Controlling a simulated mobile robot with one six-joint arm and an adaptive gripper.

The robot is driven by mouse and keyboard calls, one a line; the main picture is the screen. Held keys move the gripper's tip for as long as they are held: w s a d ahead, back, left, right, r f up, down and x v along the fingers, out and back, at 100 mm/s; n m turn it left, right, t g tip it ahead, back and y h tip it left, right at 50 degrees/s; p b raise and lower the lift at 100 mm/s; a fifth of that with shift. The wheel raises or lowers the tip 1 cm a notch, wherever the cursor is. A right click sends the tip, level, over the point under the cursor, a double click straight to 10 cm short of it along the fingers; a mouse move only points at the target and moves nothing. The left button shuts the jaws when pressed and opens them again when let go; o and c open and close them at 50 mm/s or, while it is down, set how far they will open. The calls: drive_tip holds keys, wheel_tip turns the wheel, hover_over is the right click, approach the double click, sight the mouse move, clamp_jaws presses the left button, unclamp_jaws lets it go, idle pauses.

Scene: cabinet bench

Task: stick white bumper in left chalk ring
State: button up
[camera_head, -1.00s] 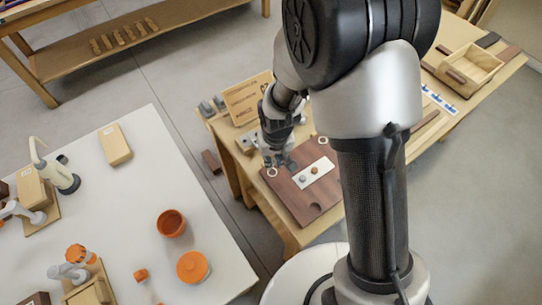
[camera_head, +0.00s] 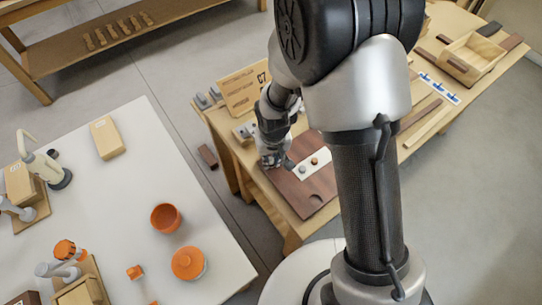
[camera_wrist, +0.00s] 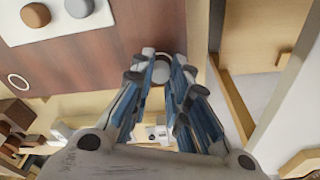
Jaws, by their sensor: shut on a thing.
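The dark wooden board (camera_head: 297,199) lies on the bench. My gripper (camera_head: 274,163) is low over its left corner. In the wrist view, my gripper (camera_wrist: 161,68) is shut on the white bumper (camera_wrist: 161,73), a small pale round piece between the fingertips, close to the board near its edge. Whether it touches the board, I cannot tell. One chalk ring (camera_wrist: 18,82) shows at the left of the wrist view, apart from the gripper.
A white strip (camera_head: 322,169) on the board carries a brown bumper (camera_head: 314,161) and a grey bumper (camera_head: 302,169). A wooden sign (camera_head: 243,90) stands behind. A wooden tray (camera_head: 470,58) sits at the bench's right end.

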drive_tip(key=shift+o, duration=0.4)
idle(0.4)
clamp_jaws()
drive_tip(key=shift+s+f+b, duration=0.1)
drive_tip(key=shift+f+b, duration=0.35)
drive_tip(key=shift+b, duration=0.05)
idle(1.5)
drive_tip(key=o, duration=0.7)
unclamp_jaws()
drive_tip(key=shift+c, duration=0.2)
drive_tip(key=o, duration=0.4)
drive_tip(key=shift+r, duration=0.1)
